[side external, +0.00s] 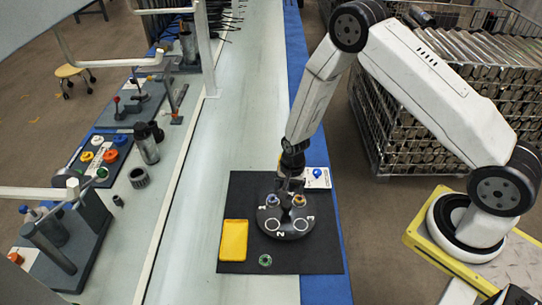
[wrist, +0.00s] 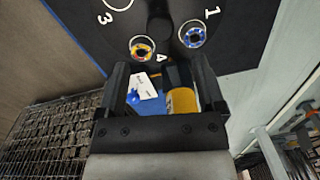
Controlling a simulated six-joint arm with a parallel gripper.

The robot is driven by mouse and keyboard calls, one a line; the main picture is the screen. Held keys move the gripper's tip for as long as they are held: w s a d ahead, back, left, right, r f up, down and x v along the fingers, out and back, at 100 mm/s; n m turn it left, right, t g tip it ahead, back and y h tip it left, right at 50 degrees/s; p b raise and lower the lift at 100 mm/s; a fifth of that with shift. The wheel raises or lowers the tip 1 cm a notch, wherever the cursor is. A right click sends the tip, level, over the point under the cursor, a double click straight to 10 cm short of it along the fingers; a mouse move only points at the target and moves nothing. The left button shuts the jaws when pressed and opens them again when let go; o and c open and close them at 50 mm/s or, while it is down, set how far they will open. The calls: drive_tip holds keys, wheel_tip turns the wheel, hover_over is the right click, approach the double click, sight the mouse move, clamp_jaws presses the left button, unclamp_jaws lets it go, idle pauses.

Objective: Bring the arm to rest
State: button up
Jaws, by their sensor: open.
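My gripper (side external: 291,182) points down behind the round dark fixture (side external: 285,226) in the side view. In the wrist view my gripper (wrist: 160,78) has its two dark fingers wide apart. A cylinder with a yellow lower part (wrist: 182,102) and a dark upper part shows between the fingers, nearer the right one; I cannot tell whether it touches. The fixture carries numbered positions. A blue ring piece (wrist: 193,35) sits by number 1 and a yellow-red ring piece (wrist: 143,47) by number 4.
A yellow tray (side external: 234,240) and a green ring (side external: 265,260) lie on the black mat (side external: 315,258). A white card (side external: 319,182) with a blue piece lies at the mat's back right. A wire crate of metal tubes (side external: 450,100) stands behind the arm. The long pale table is clear behind the mat.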

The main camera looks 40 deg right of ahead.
drive_tip(key=shift+r, duration=0.1)
idle(0.3)
drive_tip(key=shift+r, duration=0.5)
drive_tip(key=s+r+n+t, duration=0.1)
drive_tip(key=s+r+n, duration=0.4)
drive_tip(key=r, duration=0.6)
drive_tip(key=s+r+n+t, duration=0.1)
drive_tip(key=s+r+n, duration=0.4)
drive_tip(key=r, duration=0.7)
drive_tip(key=s, duration=0.2)
drive_tip(key=shift+s+d+n, duration=0.25)
drive_tip(key=shift+s+n, duration=0.15)
